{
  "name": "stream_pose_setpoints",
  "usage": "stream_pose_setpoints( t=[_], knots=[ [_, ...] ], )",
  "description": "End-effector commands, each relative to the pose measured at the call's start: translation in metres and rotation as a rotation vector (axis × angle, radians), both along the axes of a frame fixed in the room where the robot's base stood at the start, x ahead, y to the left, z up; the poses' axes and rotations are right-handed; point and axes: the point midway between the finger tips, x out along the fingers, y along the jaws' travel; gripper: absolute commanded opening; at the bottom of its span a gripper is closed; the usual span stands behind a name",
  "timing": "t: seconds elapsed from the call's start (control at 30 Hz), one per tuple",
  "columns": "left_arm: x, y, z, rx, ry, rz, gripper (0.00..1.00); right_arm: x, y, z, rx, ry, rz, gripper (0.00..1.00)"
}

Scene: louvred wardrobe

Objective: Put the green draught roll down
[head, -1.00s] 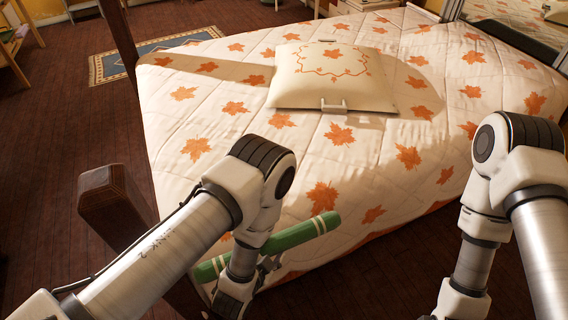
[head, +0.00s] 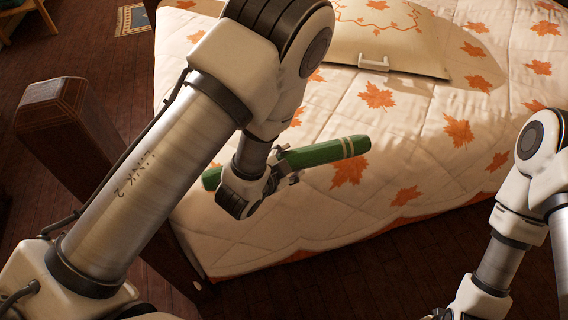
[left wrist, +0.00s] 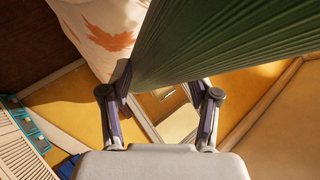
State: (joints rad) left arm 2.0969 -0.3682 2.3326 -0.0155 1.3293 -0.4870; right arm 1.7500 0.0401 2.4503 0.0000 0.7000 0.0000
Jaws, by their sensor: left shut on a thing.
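The green draught roll (head: 325,153) is a long green cylinder with pale bands near its right end. My left gripper (head: 284,180) is shut around its middle part and covers some of it. In the head view the roll appears over the near part of the bed (head: 300,215), slightly tilted up to the right; I cannot tell whether it touches the quilt. In the left wrist view the roll (left wrist: 225,45) crosses the top, large and close, at the fingers (left wrist: 162,92). Only the edge of my right gripper shows at the bottom of the head view; its jaws are hidden.
The bed has a white quilt with orange leaves. A cream cushion (head: 385,35) with a small pale handle-like piece lies farther back. A brown bedpost (head: 65,110) stands at the left. Quilt to the right of the roll is bare. Dark wooden floor (head: 360,285) lies in front.

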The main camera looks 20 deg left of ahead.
Motion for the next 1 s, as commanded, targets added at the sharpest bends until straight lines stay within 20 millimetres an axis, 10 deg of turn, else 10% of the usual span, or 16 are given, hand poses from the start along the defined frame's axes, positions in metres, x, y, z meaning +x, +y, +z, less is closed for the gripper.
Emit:
stream_pose_setpoints(
  t=[0.03,0.3,0.8,0.83,0.9,1.0],
  knots=[
    [0.006,0.003,-0.012,-0.001,-0.009,0.000,0.01,0.000,0.000,-0.028,0.000,0.000,0.000,0.00],
    [0.068,0.034,-0.004,-0.004,-0.003,0.002,0.01,0.001,0.000,-0.005,0.000,-0.001,0.000,0.00],
    [0.076,0.037,-0.042,0.000,-0.001,-0.001,0.01,0.000,0.000,-0.006,0.000,0.000,0.000,0.00],
    [0.075,0.037,-0.043,0.000,0.001,-0.001,0.65,0.000,0.000,-0.006,0.000,0.000,0.000,0.00],
    [0.075,0.037,-0.043,0.000,0.002,-0.001,0.88,0.000,0.000,-0.006,0.000,0.000,0.000,0.00],
    [0.075,0.037,-0.043,0.000,0.001,-0.001,0.88,0.000,0.000,-0.006,0.000,0.000,0.000,0.00]
  ],
)
